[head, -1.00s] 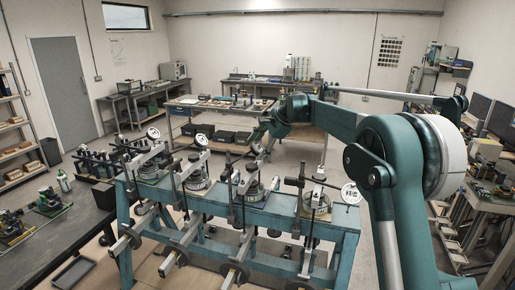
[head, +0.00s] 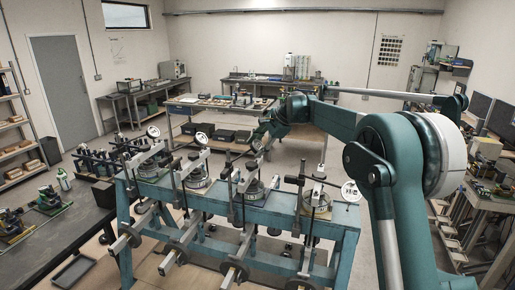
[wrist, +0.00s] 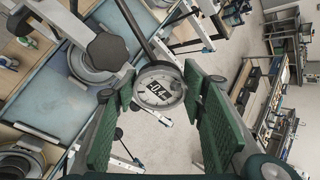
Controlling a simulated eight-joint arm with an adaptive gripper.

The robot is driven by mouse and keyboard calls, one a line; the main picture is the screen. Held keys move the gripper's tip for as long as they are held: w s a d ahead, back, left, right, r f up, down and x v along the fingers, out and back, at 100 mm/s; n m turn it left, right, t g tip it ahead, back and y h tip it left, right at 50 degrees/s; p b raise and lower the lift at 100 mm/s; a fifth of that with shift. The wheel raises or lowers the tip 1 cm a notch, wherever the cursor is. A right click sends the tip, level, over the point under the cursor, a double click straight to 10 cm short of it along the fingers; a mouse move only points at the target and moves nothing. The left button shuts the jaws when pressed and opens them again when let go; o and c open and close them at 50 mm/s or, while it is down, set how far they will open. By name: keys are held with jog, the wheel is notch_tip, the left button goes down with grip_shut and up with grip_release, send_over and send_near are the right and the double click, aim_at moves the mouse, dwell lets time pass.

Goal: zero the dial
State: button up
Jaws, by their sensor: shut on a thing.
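A round dial gauge (wrist: 158,88) with a pale face sits between my gripper's fingertips in the wrist view. Its small dark display seems to read 0.4, possibly with a minus sign. My gripper (wrist: 160,91) has green ribbed pads and is shut on the dial's rim from both sides. In the head view the gripper (head: 264,134) is at the back of the teal bench, at the third lever frame from the left; the dial there is small and partly hidden. A dark rod runs up from the dial in the wrist view.
Several lever frames with weights and dials stand along the teal bench (head: 284,222). Another dial (head: 351,192) stands at its right end, and one (head: 201,139) to the left. A dark knob (wrist: 107,52) is close to the left finger. Open floor lies behind the bench.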

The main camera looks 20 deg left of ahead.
jog(key=shift+s+f+n+y+b, duration=0.1)
jog(key=shift+n+y+b, duration=0.2)
jog(key=shift+n+b, duration=0.65)
jog(key=shift+n+p, duration=0.25)
jog(key=shift+p, duration=0.05)
jog(key=o, duration=0.9)
jog(key=v, duration=1.2)
jog(key=shift+s, duration=0.2)
